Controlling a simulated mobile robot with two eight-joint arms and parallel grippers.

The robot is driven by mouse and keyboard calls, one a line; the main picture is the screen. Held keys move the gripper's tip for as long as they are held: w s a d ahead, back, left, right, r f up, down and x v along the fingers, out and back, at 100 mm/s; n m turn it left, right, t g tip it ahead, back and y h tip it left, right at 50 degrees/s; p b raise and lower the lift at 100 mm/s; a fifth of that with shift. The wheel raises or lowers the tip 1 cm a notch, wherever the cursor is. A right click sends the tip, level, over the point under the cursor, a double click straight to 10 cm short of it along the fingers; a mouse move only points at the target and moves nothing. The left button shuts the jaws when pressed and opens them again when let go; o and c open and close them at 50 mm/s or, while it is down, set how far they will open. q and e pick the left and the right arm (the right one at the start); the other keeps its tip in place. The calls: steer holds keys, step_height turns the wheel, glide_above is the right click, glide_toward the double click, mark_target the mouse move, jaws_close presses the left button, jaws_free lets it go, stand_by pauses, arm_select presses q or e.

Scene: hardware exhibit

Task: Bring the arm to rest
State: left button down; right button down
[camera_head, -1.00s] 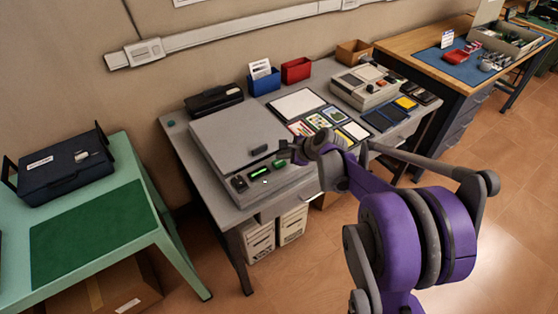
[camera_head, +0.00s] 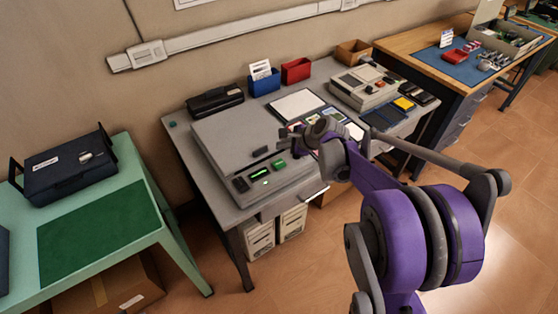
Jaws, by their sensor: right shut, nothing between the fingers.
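My right arm comes in from the lower right, with purple and dark grey links. I cannot tell the exact height of the gripper above the table. A green button (camera_head: 278,164) and a lit green display (camera_head: 261,175) on the machine's front are in plain sight. My left gripper is not in view.
The grey table (camera_head: 224,216) also holds a blue bin (camera_head: 264,87), a red bin (camera_head: 296,70) and a beige device (camera_head: 362,87). A green table (camera_head: 127,165) with a dark case (camera_head: 70,170) stands left. A wooden bench (camera_head: 420,48) stands right. Open floor lies in front.

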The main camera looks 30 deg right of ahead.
steer(key=shift+s, duration=0.1)
stand_by(0.7)
steer(key=s+a+r+n+g, duration=0.1)
steer(key=s+a+n+g, duration=0.1)
steer(key=s+a+n, duration=0.85)
steer(key=s+a+f+n+h, duration=0.1)
steer(key=s+a+n, duration=0.1)
steer(key=s+n, duration=0.4)
steer(key=s+a+f+n+g+h, duration=0.1)
steer(key=s+a+f+n, duration=0.1)
steer(key=s+n, duration=0.5)
steer(key=s+a, duration=0.1)
steer(key=s, duration=0.2)
steer(key=shift+s+f+h, duration=0.3)
steer(key=shift+s, duration=0.1)
